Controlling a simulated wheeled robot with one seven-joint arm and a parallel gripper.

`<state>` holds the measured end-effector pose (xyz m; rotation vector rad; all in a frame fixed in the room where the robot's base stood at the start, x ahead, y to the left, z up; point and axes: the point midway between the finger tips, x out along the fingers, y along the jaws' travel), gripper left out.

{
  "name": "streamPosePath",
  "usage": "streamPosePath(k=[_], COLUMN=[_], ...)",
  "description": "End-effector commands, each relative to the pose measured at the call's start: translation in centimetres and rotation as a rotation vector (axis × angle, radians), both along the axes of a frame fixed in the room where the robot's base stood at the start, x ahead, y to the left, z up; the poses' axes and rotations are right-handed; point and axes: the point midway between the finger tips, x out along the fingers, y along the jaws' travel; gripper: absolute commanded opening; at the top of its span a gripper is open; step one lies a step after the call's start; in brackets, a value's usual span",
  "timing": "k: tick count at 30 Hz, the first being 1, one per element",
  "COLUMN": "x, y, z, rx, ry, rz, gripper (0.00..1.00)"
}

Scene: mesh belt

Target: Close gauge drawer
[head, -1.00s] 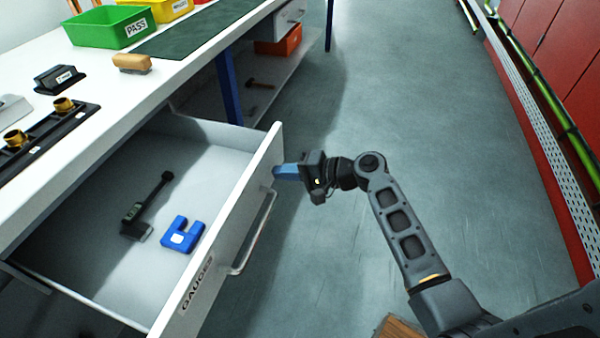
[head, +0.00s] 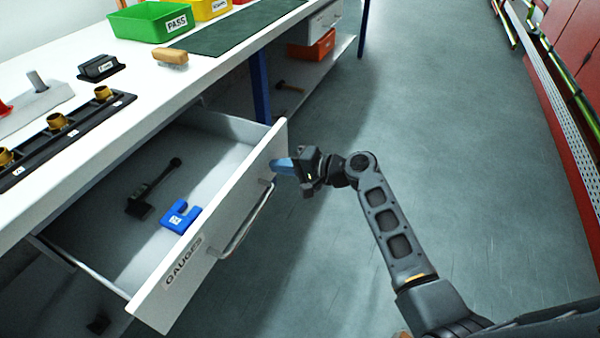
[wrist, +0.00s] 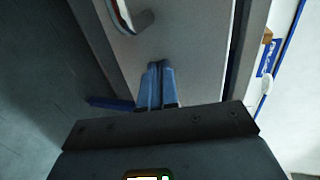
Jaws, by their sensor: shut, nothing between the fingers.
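The gauge drawer (head: 205,235) is pulled out from under the white bench in the head view. Its front carries a GAUGES label and a bar handle (head: 247,222). Inside lie a dark caliper-like tool (head: 152,190) and a blue U-shaped gauge (head: 180,217). My gripper (head: 280,165) is shut and empty, with its blue fingertips at the outer face of the drawer front, near its far upper end beyond the handle. In the wrist view the shut fingers (wrist: 155,80) point at the pale drawer front, with the handle (wrist: 122,15) above left. I cannot tell whether they touch it.
The bench top (head: 60,165) holds a black rack (head: 75,130) with brass pieces, a wooden-handled block (head: 170,56) and a green PASS bin (head: 150,22). A blue bench leg (head: 261,90) stands beyond the drawer. Open floor (head: 430,150) lies to the right.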

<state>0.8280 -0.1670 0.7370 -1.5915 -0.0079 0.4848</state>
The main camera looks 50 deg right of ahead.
Motion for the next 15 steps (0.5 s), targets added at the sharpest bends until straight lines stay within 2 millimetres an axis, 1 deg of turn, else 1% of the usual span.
streamPosePath(k=[1, 3, 15], x=[1.6, 3.4, 14.0], y=[0.5, 1.1, 4.6], z=[0.0, -0.1, -0.3], rx=[0.000, -0.001, -0.001], ry=[-0.003, -0.004, -0.003], rz=[0.003, 0.003, 0.002], gripper=[0.00, 0.00, 0.00])
